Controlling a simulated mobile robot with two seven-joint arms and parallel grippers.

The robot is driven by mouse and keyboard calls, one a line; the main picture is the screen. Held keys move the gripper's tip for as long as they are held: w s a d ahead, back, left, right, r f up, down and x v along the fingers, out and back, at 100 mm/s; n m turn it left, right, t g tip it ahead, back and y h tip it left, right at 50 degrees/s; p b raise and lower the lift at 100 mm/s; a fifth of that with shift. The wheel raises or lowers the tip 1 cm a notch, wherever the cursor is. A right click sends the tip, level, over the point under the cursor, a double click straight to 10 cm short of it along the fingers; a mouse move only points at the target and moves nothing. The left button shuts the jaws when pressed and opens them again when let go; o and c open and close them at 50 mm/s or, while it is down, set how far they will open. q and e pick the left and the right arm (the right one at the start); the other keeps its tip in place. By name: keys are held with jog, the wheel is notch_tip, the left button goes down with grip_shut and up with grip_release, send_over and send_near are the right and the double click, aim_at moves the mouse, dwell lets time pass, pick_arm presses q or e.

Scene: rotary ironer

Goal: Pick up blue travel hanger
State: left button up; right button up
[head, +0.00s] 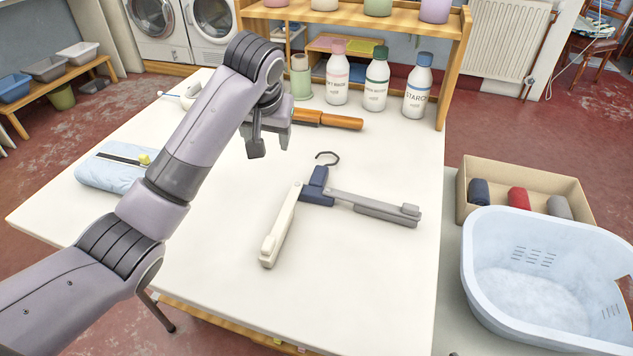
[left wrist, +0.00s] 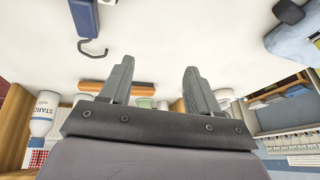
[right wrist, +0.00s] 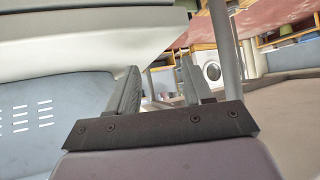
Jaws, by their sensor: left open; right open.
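The travel hanger (head: 316,188) lies on the white table, with a dark blue centre, a dark hook, one cream arm (head: 281,228) and one grey arm (head: 374,206). Its blue centre and hook also show at the upper left of the left wrist view (left wrist: 86,20). My left gripper (head: 270,148) is open and empty, above the table to the upper left of the hanger and apart from it. Its two fingers show in the left wrist view (left wrist: 153,82). My right gripper (right wrist: 158,82) is open and empty in the right wrist view; the head view does not show it.
The white table (head: 210,280) is clear around the hanger. An orange-handled item (head: 335,121) and several bottles (head: 376,80) stand or lie behind it. A folded light blue cloth (head: 108,170) lies left. A pale basket (head: 545,265) and cardboard box (head: 525,172) are right.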

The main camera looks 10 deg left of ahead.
pick_arm(q)
jog(key=s+d+r+m+h, duration=0.1)
jog(key=s+d+r+h, duration=0.15)
jog(key=d, duration=0.65)
send_over(321, 170)
jog(key=s, duration=0.3)
jog(key=shift+g+y, duration=0.25)
jog(key=shift+g, duration=0.05)
jog(key=f, duration=0.6)
jog(key=shift+w+d+f, duration=0.1)
jog(key=shift+w, duration=0.1)
jog(key=shift+x, duration=2.75)
jog(key=shift+a, duration=0.3)
jog(key=c, duration=0.8)
